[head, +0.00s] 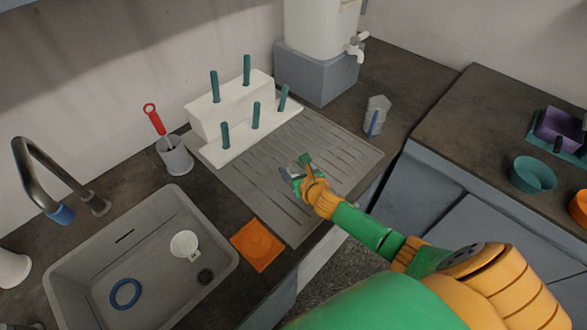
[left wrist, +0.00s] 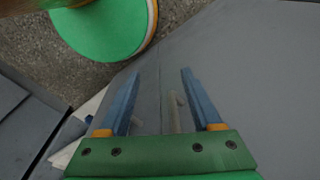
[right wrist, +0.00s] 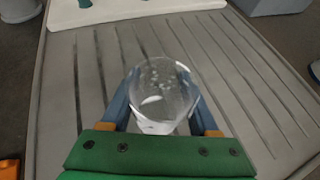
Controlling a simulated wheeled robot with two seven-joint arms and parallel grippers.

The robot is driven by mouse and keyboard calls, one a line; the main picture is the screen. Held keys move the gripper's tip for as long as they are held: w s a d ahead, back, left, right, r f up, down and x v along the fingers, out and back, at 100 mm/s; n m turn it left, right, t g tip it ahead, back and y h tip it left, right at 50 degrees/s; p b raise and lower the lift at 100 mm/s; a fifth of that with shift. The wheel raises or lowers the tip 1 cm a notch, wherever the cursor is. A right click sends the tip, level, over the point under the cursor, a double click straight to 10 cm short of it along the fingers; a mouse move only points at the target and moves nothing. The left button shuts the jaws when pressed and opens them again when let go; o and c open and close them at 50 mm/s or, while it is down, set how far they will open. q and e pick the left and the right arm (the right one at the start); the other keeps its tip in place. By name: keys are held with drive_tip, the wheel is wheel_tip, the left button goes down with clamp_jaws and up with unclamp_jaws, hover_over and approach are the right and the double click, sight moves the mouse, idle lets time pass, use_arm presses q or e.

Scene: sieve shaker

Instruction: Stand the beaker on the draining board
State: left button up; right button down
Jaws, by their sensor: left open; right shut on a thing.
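The beaker (right wrist: 162,95) is clear glass and sits between the blue fingers of my right gripper (right wrist: 160,112), which is shut on it. In the head view my right gripper (head: 297,173) is over the grey ribbed draining board (head: 325,150), and it largely hides the beaker. The board also fills much of the right wrist view (right wrist: 60,110). I cannot tell whether the beaker touches the board. My left gripper (left wrist: 165,100) is open and empty, in front of a grey cabinet surface, and is outside the head view.
A white peg rack (head: 225,108) stands at the board's back. A grey cup (head: 175,156) with a red-handled brush, the sink (head: 75,262) and an orange mat (head: 257,245) lie left. A translucent container (head: 377,112) stands right of the board. The board's ribbed middle is free.

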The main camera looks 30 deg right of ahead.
drive_tip(key=shift+c, duration=0.7)
unclamp_jaws()
drive_tip(key=shift+f, duration=0.1)
drive_tip(key=shift+r, duration=0.2)
drive_tip(key=shift+s+r+p, duration=0.2)
drive_tip(key=shift+s+p, duration=0.1)
drive_tip(key=shift+s, duration=0.05)
drive_tip(key=p+v, duration=0.2)
drive_tip(key=v, duration=0.9)
drive_tip(key=shift+s, duration=0.2)
